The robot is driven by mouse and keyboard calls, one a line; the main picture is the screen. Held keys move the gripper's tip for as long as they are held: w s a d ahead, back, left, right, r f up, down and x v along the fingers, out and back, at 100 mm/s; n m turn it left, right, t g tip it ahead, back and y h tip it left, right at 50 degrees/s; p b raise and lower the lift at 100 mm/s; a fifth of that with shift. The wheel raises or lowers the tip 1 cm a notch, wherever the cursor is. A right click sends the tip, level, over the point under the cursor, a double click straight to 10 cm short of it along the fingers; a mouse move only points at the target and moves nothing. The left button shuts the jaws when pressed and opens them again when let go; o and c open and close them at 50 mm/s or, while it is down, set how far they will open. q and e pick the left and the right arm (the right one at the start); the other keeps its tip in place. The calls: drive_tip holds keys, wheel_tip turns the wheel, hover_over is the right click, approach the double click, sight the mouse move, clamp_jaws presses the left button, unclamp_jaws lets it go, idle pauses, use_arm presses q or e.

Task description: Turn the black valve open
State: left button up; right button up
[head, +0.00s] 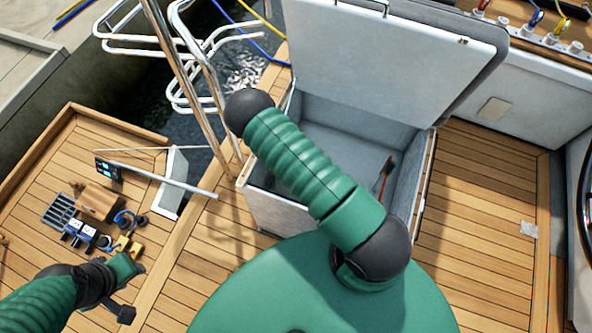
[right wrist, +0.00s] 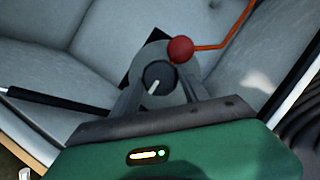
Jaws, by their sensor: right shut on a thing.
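The black valve (right wrist: 157,77) is a round black knob with a white pointer mark, on a grey round base with a black plate behind it. It sits inside the open grey locker (head: 262,210). My right gripper (right wrist: 158,90) is shut on the knob, one dark finger on each side of it. The head view does not show the right gripper or the knob; my right arm covers part of the locker there. My left gripper (head: 128,285) is over the deck at the lower left, away from the valve; its finger gap is unclear.
A red ball (right wrist: 181,50) on an orange lever (right wrist: 222,44) is close beside the valve. A black rod (right wrist: 50,104) lies left of my fingers. The locker lid (head: 395,60) stands raised. Several small fittings (head: 95,205) lie on the left deck. Steel rails (head: 190,75) rise beside the locker.

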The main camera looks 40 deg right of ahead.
drive_tip(key=shift+w, duration=0.3)
drive_tip(key=o, duration=1.3)
drive_tip(key=shift+s, duration=0.15)
drive_tip(key=shift+o, duration=0.2)
drive_tip(key=p+v, duration=0.2)
drive_tip(key=v, duration=1.4)
drive_tip(key=shift+r, duration=0.4)
drive_tip(key=shift+a, duration=0.1)
